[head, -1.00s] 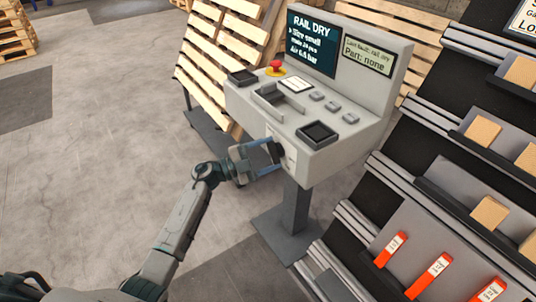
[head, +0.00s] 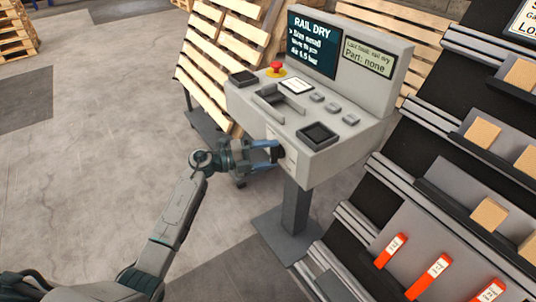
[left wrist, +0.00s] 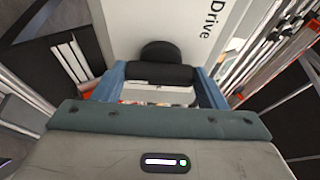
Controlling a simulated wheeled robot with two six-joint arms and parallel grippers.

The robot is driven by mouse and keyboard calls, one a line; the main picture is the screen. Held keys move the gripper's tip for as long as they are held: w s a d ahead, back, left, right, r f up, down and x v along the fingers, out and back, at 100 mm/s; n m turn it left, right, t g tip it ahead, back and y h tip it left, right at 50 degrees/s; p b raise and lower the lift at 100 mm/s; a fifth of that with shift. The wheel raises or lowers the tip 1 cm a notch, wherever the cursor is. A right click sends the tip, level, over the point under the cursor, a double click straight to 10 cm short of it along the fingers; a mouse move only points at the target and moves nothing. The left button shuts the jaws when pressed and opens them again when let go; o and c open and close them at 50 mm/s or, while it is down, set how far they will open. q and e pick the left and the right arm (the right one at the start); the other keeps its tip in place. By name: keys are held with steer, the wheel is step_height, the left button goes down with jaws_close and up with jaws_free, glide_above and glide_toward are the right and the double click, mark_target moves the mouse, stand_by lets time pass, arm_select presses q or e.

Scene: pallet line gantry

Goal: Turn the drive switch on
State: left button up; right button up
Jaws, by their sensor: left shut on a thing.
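The drive switch is a black knob on the front face of the grey control console (head: 325,160). In the left wrist view the switch (left wrist: 160,50) has a round black base and a black grip bar, beside the printed word "Drive" (left wrist: 208,18). My left gripper (head: 274,152) is at the console's front face, its blue fingers shut on the switch. In the left wrist view the fingers (left wrist: 160,76) hold the two ends of the black bar. In the head view the gripper hides most of the switch. My right gripper is not in view.
The console top has a red emergency button (head: 276,69), several grey buttons and a screen (head: 314,43) reading "RAIL DRY". A sloped rack with boxes and orange-red tags (head: 430,277) stands close on the right. Wooden pallets (head: 225,50) lean behind.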

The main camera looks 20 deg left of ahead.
arm_select(q)
steer(key=shift+f, duration=0.1)
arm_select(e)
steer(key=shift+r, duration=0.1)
arm_select(q)
steer(key=o, duration=1)
steer(key=shift+s+a, duration=0.15)
steer(key=shift+a, duration=0.15)
steer(key=b+v, duration=0.1)
steer(key=v, duration=0.9)
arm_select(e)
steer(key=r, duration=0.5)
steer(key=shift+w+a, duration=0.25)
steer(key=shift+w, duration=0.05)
